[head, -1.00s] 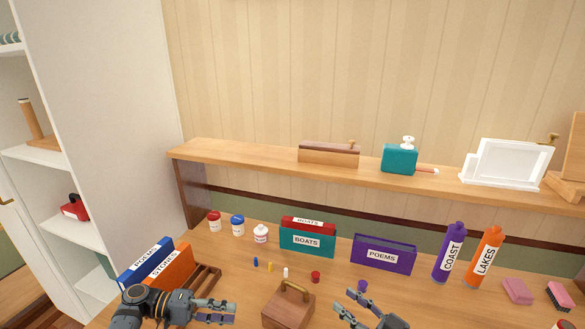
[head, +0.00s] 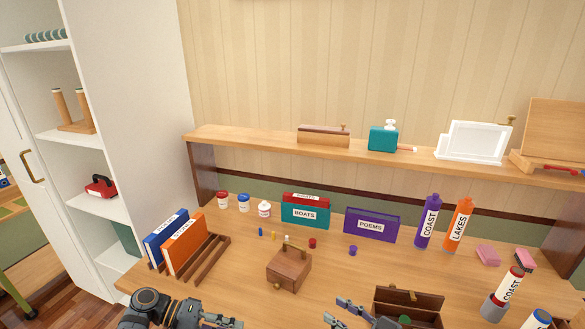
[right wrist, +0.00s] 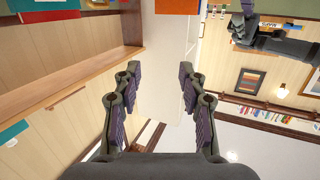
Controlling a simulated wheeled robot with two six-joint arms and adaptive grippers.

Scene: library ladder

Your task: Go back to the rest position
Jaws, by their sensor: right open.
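My right gripper (head: 340,311) shows at the bottom middle of the head view, partly cut off by the lower edge. In the right wrist view its fingers (right wrist: 155,92) stand wide apart with nothing between them. My left gripper (head: 226,322) is at the bottom left of the head view, mostly cut off, so its jaw opening cannot be made out. Both grippers are at the near side of the desk (head: 245,265), below a small wooden box with a handle (head: 288,270).
An open dark wooden box (head: 425,301) lies close to my right gripper. A book rack (head: 205,258) with blue and orange books stands left. Bottles (head: 428,222), jars and book boxes line the desk's back, under a raised shelf (head: 250,139). White shelving (head: 130,150) rises at left.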

